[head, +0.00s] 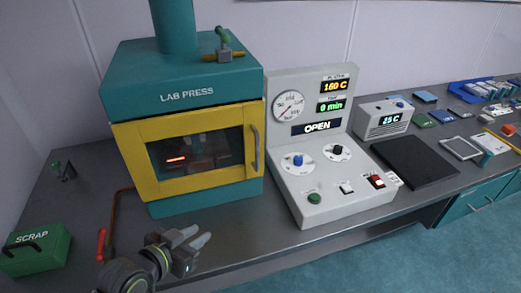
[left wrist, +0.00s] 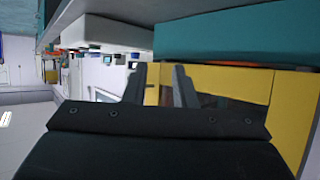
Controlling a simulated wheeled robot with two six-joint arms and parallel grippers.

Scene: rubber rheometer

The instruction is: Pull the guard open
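The guard (head: 185,190) is a yellow frame with a dark window on the front of the teal lab press (head: 185,80). It is shut against the press. A grey upright handle (head: 256,150) sits on its right side. My left gripper (head: 199,236) is below and in front of the press, apart from the handle, with its fingers pointing right. In the left wrist view the gripper (left wrist: 158,82) is open and empty, and the yellow guard (left wrist: 292,105) shows to its right. I cannot make out the handle clearly there. My right gripper is not in view.
A light grey control panel (head: 325,185) reading OPEN stands right of the press. A green SCRAP box (head: 35,250) and a red-handled lever (head: 101,243) are at the left. A black mat (head: 415,162) lies further right.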

